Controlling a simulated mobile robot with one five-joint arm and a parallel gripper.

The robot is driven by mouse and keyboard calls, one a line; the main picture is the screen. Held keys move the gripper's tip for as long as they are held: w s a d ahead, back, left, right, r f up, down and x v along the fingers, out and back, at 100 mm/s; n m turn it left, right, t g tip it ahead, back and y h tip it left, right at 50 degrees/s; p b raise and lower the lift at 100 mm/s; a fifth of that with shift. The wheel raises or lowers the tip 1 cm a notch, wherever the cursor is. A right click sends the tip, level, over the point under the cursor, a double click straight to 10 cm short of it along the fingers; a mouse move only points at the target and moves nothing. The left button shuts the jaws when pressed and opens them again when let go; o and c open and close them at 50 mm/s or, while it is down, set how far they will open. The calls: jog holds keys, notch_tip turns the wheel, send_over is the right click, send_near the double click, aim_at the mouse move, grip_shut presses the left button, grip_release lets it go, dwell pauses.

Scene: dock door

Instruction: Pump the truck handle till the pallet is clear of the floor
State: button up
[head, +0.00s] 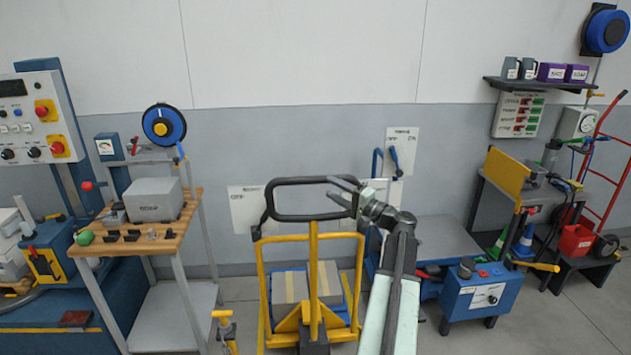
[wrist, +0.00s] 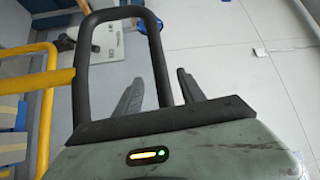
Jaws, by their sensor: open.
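The truck's black loop handle (head: 290,181) stands on a yellow post (head: 313,255) at the middle of the head view. My gripper (head: 331,189) is at the loop's right end with its jaws open. In the wrist view, the right bar of the handle (wrist: 154,48) runs between the two spread fingers of my gripper (wrist: 161,72), with gaps showing beside it. Behind the post, grey strapped boxes (head: 290,287) sit inside a yellow frame (head: 262,290). A blue edge shows under them, likely the pallet. Its underside is hidden, so I cannot tell its height off the floor.
A wooden-topped bench (head: 160,222) stands on the left. A grey platform (head: 447,240) and a blue box with a dial (head: 487,295) are right of my arm. A red hand truck (head: 608,165) leans at the far right. Some bare floor shows at the lower right.

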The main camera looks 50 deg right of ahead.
aim_at(320, 183)
jog(key=w, duration=0.5)
jog(key=w+a+r+p, duration=0.1)
jog(key=w, duration=0.2)
jog(key=shift+s, duration=0.1)
grip_shut()
dwell(1.2)
